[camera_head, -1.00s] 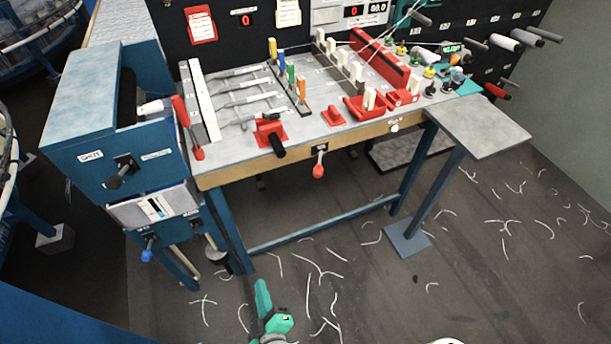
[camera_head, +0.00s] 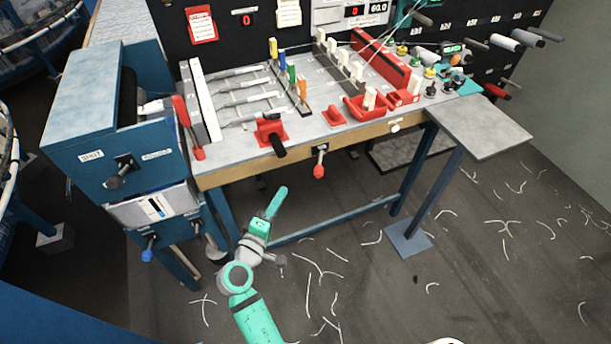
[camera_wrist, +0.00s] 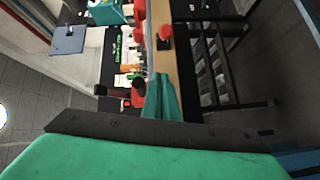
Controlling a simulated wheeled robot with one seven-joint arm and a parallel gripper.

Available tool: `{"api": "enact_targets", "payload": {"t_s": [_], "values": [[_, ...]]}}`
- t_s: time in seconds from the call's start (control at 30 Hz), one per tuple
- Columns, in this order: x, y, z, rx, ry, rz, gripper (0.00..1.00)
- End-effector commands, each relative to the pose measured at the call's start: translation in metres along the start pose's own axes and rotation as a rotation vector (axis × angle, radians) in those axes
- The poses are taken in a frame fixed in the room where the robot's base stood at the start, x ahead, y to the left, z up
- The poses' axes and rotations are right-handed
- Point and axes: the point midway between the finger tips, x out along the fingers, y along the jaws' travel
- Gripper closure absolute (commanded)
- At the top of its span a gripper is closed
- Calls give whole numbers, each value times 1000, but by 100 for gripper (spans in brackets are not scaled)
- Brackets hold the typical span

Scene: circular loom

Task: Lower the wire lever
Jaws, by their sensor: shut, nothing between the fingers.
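Several levers show in the head view, and no readable label tells which is the wire lever. A red-knobbed lever (camera_head: 319,169) hangs at the table's front edge. A black-handled lever (camera_head: 279,148) on a red base sits on the tabletop near the front. A long red lever (camera_head: 182,115) stands at the table's left end. My gripper (camera_head: 279,193) is shut and empty, below and left of the red-knobbed lever, in front of the table. In the wrist view, its teal fingers (camera_wrist: 160,98) are together, with a red knob (camera_wrist: 165,31) and black handle (camera_wrist: 139,84) beyond.
The table's front edge (camera_head: 350,145) lies above my gripper. A blue cabinet (camera_head: 100,170) stands at the left, with a small black handle on its front. Red bins (camera_head: 358,110) and upright pegs are on the tabletop. Wire scraps litter the open floor (camera_head: 470,270).

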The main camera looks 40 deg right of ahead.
Motion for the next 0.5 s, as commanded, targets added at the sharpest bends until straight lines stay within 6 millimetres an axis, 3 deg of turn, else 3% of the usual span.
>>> {"api": "enact_targets", "payload": {"t_s": [0.27, 0.5], "values": [[4, -1, -1, 1, 3, -1, 100], [37, -1, -1, 2, 1, -2, 100]]}}
